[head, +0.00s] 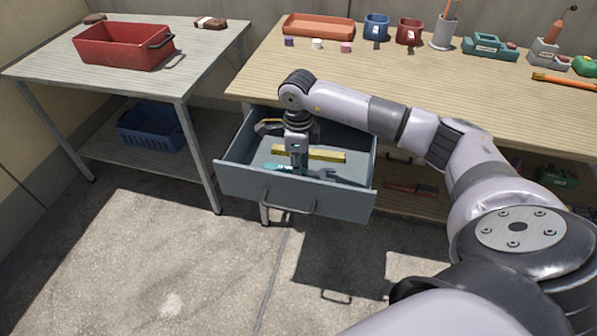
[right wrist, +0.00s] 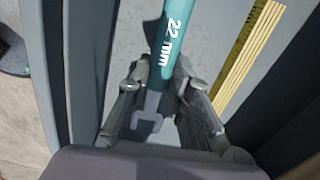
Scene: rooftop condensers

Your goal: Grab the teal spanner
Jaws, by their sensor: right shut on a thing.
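The teal spanner (head: 282,167) lies in the open grey drawer (head: 290,190), with its grey open jaw end to the right in the head view. In the right wrist view the spanner (right wrist: 168,45) shows a "22 mm" marking and its forked end points toward the palm. My right gripper (head: 299,168) reaches straight down into the drawer and is shut on the spanner. In the right wrist view its fingers (right wrist: 158,88) stand on either side of the shaft. I cannot tell whether the spanner still touches the drawer floor. My left gripper is out of view.
A yellow folding rule (head: 325,156) lies beside the spanner in the drawer. The wooden bench (head: 420,80) above holds mugs, a tray and tools. A side table (head: 200,55) carries a red bin (head: 115,47).

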